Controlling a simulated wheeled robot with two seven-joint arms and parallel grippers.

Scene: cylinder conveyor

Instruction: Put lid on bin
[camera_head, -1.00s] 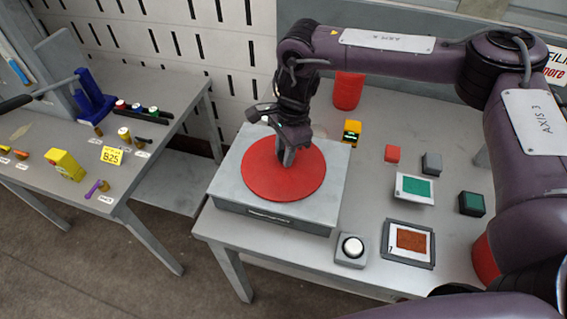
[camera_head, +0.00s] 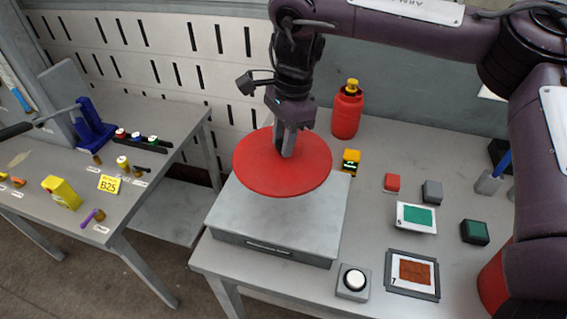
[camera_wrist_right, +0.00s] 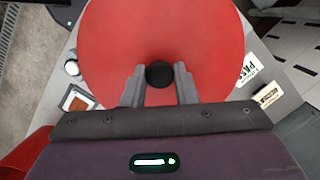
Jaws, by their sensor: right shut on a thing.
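A round red lid (camera_head: 283,175) is held level above a grey box-like platform (camera_head: 270,222) on the right table. My right gripper (camera_head: 288,148) is shut on the lid's knob from above. In the right wrist view the black knob (camera_wrist_right: 159,74) sits between the two fingers of the gripper (camera_wrist_right: 160,84), with the red disc (camera_wrist_right: 160,30) beneath it. No open bin is clearly visible in these views.
The right table also holds a red bottle (camera_head: 347,112), a yellow-and-black block (camera_head: 351,161), a white round button (camera_head: 354,280), a framed brown panel (camera_head: 414,272) and small coloured blocks. A second table (camera_head: 120,215) with tools stands at the left, across a gap.

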